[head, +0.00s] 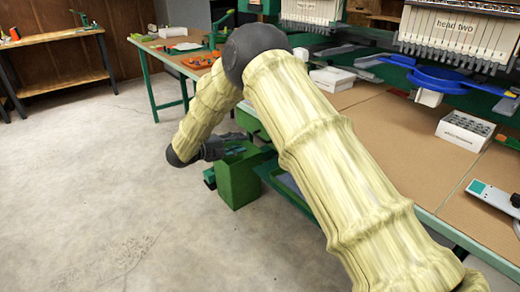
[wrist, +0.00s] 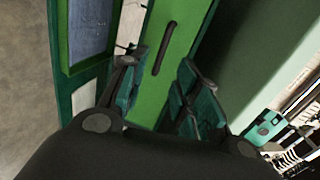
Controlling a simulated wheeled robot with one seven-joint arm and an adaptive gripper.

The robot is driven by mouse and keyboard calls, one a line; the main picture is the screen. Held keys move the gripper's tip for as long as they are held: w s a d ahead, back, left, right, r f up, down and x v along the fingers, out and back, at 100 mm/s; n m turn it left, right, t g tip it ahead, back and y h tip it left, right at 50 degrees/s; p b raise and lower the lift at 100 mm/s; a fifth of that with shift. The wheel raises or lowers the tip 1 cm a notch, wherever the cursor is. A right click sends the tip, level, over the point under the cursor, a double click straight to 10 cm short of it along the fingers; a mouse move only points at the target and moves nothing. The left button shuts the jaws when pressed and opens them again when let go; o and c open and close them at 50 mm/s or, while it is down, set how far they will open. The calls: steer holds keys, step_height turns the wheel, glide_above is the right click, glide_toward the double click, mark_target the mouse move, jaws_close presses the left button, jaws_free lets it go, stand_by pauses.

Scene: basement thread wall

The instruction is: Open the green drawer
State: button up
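The green drawer front (wrist: 178,62) fills the middle of the wrist view, with a dark bar handle (wrist: 164,48) on it. In the head view a green block (head: 238,182) shows under the front of the worktable, partly hidden by my arm. My gripper (wrist: 163,66) is open, with its teal-padded fingers apart on either side of the handle and nothing between them. I cannot tell whether the fingers touch the drawer. In the head view my gripper (head: 222,149) is small and dark beside the green block.
The worktable (head: 425,170) extends right, carrying a white box (head: 465,130) and thread machines. A green-framed blue-grey surface (wrist: 88,28) lies left of the drawer front in the wrist view. A wooden bench (head: 60,75) stands far left. The concrete floor (head: 90,170) is clear.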

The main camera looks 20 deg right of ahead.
mark_target(260, 138)
steer(key=shift+m, duration=0.4)
steer(key=b+x, duration=0.2)
steer(key=x, duration=0.8)
steer(key=shift+w+d, duration=0.15)
steer(key=shift+d, duration=0.1)
jaws_close()
